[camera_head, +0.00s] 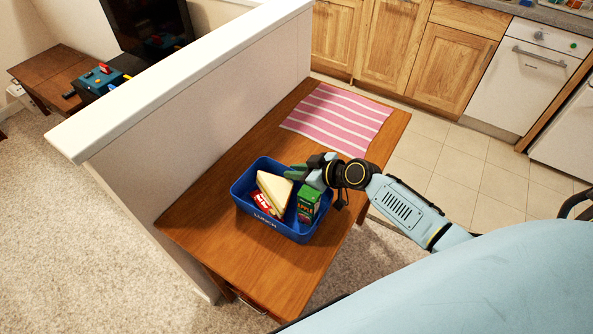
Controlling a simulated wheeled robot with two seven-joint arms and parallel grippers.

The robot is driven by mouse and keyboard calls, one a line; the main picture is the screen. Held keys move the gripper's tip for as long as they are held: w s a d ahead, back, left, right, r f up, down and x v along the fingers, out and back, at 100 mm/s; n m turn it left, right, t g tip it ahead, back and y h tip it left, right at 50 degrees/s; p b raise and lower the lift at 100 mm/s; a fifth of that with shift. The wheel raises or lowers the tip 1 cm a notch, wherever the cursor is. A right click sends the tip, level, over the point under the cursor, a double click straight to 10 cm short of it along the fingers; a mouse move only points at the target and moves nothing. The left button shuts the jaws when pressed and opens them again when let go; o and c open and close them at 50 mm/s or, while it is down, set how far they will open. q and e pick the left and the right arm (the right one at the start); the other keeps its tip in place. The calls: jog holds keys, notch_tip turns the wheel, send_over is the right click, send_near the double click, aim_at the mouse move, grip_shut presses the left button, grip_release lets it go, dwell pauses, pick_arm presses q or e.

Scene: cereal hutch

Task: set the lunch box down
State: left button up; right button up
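The blue lunch box (283,229), with white lettering on its front, is upright at the wooden table (215,228). It appears to rest on the top, though its underside is hidden. Inside it are a sandwich wedge (272,188), a red packet (263,203) and a green apple juice carton (308,203). My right gripper (302,173) reaches in from the right and is at the box's far right rim, above the juice carton. Its fingertips are small and partly hidden, so I cannot tell whether they are closed on the rim. My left gripper is not in view.
A pink and white striped cloth (338,118) lies flat on the table's far end. A low white-topped wall (190,80) borders the table on the left. Bare tabletop shows in front of the box. Wooden cabinets (395,45) and a white appliance (523,75) stand beyond.

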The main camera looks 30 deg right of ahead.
jog(key=shift+o, duration=0.5)
jog(key=shift+r, duration=0.1)
jog(key=shift+s+d+r, duration=0.1)
jog(key=shift+s+d, duration=0.05)
jog(key=shift+s, duration=0.05)
jog(key=v, duration=1.1)
jog(key=shift+s+p, duration=0.15)
jog(key=shift+p, duration=0.2)
jog(key=shift+d+r, duration=0.1)
jog(key=shift+d, duration=0.05)
